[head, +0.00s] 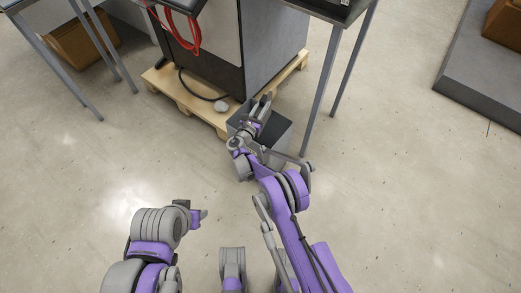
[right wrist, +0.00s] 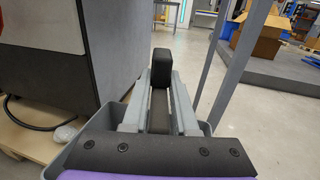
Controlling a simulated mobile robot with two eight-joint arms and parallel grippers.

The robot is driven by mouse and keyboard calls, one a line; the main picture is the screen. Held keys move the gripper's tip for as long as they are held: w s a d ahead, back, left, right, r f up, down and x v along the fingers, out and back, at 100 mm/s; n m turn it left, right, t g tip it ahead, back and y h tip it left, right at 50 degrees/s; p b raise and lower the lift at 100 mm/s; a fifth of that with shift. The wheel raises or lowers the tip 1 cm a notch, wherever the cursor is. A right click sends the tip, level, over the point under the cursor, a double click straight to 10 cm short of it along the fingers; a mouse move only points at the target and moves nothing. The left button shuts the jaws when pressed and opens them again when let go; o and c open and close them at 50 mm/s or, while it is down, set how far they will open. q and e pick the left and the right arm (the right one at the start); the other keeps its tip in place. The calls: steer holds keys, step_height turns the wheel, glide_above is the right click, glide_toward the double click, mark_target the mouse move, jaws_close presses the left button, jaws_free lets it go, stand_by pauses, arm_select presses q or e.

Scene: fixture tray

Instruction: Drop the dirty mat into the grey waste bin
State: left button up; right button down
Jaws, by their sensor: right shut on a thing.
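The grey waste bin (head: 280,130) stands on the floor beside the pallet's front corner. My right gripper (head: 265,103) is over the bin's opening, shut. In the right wrist view its dark fingertips (right wrist: 165,68) are together, and parts of the bin's rim (right wrist: 62,160) show below and beside the jaws. The dirty mat does not show clearly in either view; what lies between the right fingers is hidden by them. My left gripper (head: 200,215) is low at left centre, away from the bin, seen too small to tell its opening.
A large grey cabinet (head: 265,50) on a wooden pallet (head: 190,100) stands just behind the bin. Table legs (head: 322,90) rise close to its right. A light lump (head: 221,106) and a black cable lie on the pallet. Open floor lies right and in front.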

steer(key=c, duration=0.6)
jaws_free()
steer(key=shift+f, duration=0.1)
steer(key=p+v, duration=0.1)
steer(key=v, duration=1)
steer(key=shift+w, duration=0.1)
